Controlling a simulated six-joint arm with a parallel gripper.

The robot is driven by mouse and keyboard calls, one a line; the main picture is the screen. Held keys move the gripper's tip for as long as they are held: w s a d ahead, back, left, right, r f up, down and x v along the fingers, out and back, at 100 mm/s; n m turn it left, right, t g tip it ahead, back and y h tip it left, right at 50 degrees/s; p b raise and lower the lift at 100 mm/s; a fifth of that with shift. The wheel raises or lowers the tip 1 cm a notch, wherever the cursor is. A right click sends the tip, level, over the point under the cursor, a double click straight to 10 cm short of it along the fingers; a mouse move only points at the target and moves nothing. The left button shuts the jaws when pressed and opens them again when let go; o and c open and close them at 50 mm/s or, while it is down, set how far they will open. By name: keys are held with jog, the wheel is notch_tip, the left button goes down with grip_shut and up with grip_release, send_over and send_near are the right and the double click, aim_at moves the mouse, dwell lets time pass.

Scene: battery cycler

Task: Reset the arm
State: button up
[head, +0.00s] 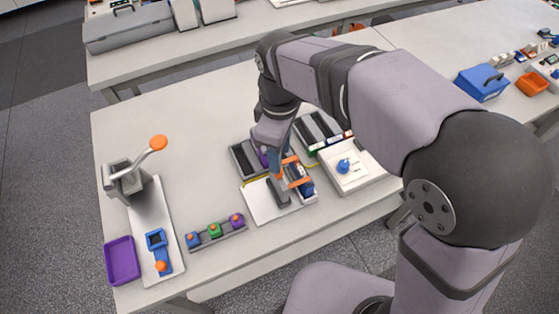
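My arm reaches from the right over the table. My gripper (285,177), with orange parts, points down over a white plate (262,203) that has a dark block and a blue part on it. The gripper is small in the picture and overlaps the parts behind it. I cannot tell whether its fingers are open or touch anything.
Black slotted modules (243,158) stand behind the gripper. A white tray (372,177) holds a blue item at right. A grey rack (217,234) holds blue, green and purple pieces. A lever press (128,178) and a purple tray (122,261) are at left. The table's back left is clear.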

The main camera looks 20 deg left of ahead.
jog(key=shift+r, duration=0.75)
jog(key=shift+d, duration=0.1)
jog(key=w+d+f+m, duration=0.1)
jog(key=d+f+m, duration=0.3)
jog(key=d, duration=0.5)
jog(key=w+d+f+m, duration=0.1)
jog(key=d+f+m, duration=0.1)
jog(key=d+m, duration=0.55)
jog(key=s+d+f+m, duration=0.4)
jog(key=s+d+m, duration=0.2)
jog(key=d, duration=0.6)
jog(key=shift+s+f, duration=0.2)
jog(key=shift+s, duration=0.25)
jog(key=shift+m, duration=0.25)
